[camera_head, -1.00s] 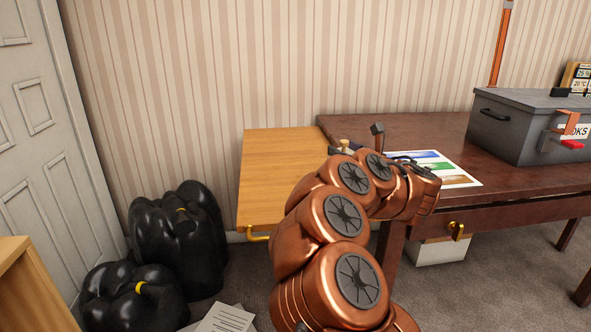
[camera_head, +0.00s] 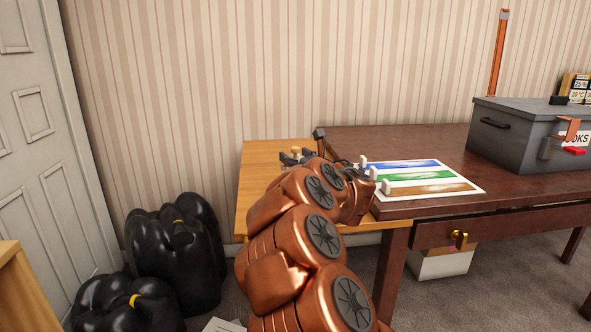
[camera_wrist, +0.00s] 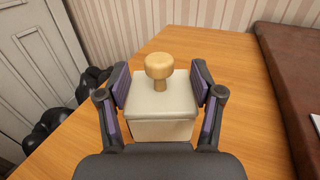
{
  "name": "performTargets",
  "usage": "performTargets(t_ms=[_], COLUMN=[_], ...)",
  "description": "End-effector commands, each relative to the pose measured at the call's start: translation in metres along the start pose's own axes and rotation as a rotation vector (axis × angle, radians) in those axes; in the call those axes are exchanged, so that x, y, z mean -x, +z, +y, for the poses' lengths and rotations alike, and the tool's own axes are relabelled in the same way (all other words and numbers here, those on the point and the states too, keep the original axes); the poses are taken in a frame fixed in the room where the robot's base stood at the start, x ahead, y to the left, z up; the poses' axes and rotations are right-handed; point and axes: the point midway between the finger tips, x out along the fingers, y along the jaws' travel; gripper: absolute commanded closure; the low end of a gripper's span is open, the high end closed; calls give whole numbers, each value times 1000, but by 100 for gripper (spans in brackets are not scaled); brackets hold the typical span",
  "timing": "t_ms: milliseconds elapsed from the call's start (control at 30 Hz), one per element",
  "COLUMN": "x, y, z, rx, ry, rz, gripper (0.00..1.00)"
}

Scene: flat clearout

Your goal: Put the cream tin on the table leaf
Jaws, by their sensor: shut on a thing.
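The cream tin (camera_wrist: 162,112) is a square cream box with a round wooden knob on top, upright in the wrist view. My gripper (camera_wrist: 160,92) is shut on it, one finger against each side. The table leaf (camera_wrist: 200,50) is light wood and lies under the tin; I cannot tell whether the tin's base touches it. In the head view the leaf (camera_head: 262,180) joins the left end of the dark table. There my gripper (camera_head: 297,158) is over the leaf, with the knob just showing and the tin mostly hidden by my arm.
The dark table (camera_head: 350,140) carries a sheet with coloured bands (camera_head: 428,176) and a grey box (camera_head: 520,135). Black bags (camera_head: 172,250) stand on the floor at left, near the door (camera_head: 40,130). A white box (camera_head: 440,262) is under the table. The leaf's left part looks clear.

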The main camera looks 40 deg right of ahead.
Motion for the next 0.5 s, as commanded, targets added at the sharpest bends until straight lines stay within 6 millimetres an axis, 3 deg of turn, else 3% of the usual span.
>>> performTargets(t_ms=[233,500], x=[0,0], y=[-32,-32], z=[0,0], rx=[-3,-1], ry=[1,1], rz=[0,-1], gripper=[79,79])
